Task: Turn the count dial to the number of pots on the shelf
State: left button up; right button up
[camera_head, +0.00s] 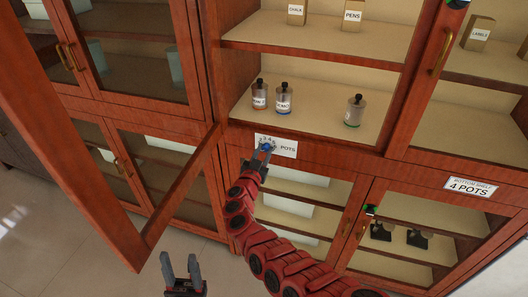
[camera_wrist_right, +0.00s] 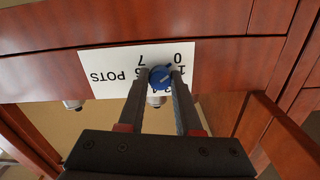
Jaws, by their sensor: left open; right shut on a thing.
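The blue count dial (camera_head: 267,147) sits on a white plate (camera_head: 288,151) marked POTS, on the red wooden rail below the open shelf. My right gripper (camera_head: 262,158) is shut on the dial knob; its fingers (camera_wrist_right: 162,80) flank the knob (camera_wrist_right: 160,78) in the right wrist view, where the plate (camera_wrist_right: 105,72) appears upside down. Digits 0, 1 and 7 show around it; the setting cannot be read surely. On the shelf (camera_head: 316,121) stand three dark-capped jars: left (camera_head: 259,96), middle (camera_head: 284,99) and right (camera_head: 354,111). My left gripper (camera_head: 182,268) is open and empty, low in the view.
An open door frame (camera_head: 184,196) stands left of the dial. A sign (camera_head: 470,187) reads BOTTOM SHELF 4 POTS. Boxes labelled CHALK (camera_head: 297,12) and PENS (camera_head: 354,15) stand on the upper shelf. Black items (camera_head: 381,232) stand behind the lower right glass.

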jog(key=shift+m, duration=0.4)
grip_shut()
jog(key=m+b, duration=0.1)
jog(key=m, duration=0.1)
jog(key=m+b, duration=0.2)
jog(key=shift+f+m, duration=0.2)
jog(key=shift+m, duration=0.1)
jog(key=m+b, duration=0.4)
jog(key=m, duration=0.1)
jog(key=m+b, duration=0.5)
jog(key=m, duration=0.2)
jog(key=shift+b, duration=0.3)
jog(key=shift+r+m+b, duration=0.1)
jog(key=shift+m+b, duration=1.15)
jog(key=shift+m, duration=0.75)
jog(key=o, duration=0.9)
grip_release()
jog(key=shift+o, duration=0.2)
jog(key=shift+r, duration=0.1)
